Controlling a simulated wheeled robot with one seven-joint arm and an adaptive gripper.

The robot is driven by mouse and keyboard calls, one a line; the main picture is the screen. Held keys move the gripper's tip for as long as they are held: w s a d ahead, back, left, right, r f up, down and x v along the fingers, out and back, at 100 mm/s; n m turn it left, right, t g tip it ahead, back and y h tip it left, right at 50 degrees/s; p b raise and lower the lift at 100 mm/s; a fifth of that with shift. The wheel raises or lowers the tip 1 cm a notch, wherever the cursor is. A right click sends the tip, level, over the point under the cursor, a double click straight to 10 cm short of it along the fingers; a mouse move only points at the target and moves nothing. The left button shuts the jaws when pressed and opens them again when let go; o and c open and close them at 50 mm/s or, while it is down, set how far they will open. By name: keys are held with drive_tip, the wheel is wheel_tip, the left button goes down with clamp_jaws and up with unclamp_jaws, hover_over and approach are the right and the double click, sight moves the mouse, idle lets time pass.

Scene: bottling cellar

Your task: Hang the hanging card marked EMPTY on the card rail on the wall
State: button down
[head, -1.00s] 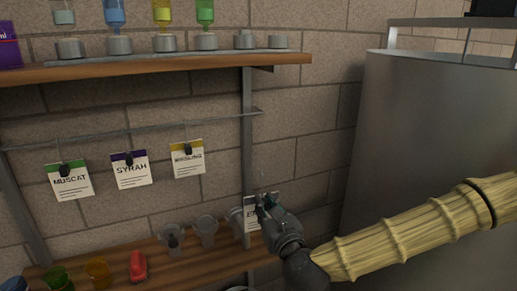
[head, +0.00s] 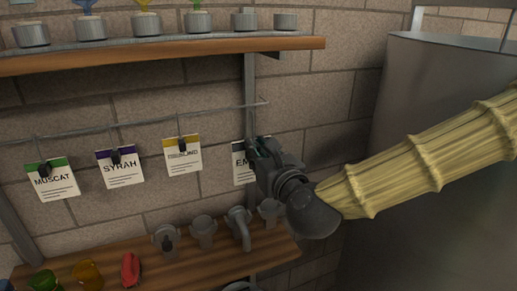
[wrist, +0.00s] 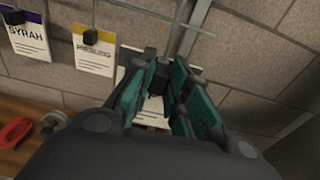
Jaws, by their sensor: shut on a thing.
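The white card marked EMPTY (head: 240,168) shows only its first letters "EM" in the head view; my gripper hides the rest. My gripper (head: 258,148) is shut on it near its top right. In the wrist view the card (wrist: 152,112) sits partly hidden between the teal finger pads of my gripper (wrist: 165,85).
The MUSCAT (head: 52,180), SYRAH (head: 120,168) and yellow-topped (head: 183,155) cards hang on the rail to the left. A grey upright (head: 249,90) stands behind the rail's right part. Below is a wooden shelf (head: 205,265) with taps; a steel tank (head: 440,95) stands right.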

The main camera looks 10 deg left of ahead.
drive_tip(key=shift+w, duration=0.15)
drive_tip(key=f+p+x, duration=0.2)
drive_tip(key=x, duration=1.3)
drive_tip(key=shift+w+a, duration=0.15)
drive_tip(key=shift+w, duration=0.05)
idle(1.4)
drive_tip(key=shift+f, duration=0.2)
drive_tip(key=c, duration=1.3)
unclamp_jaws()
drive_tip(key=shift+s, duration=0.1)
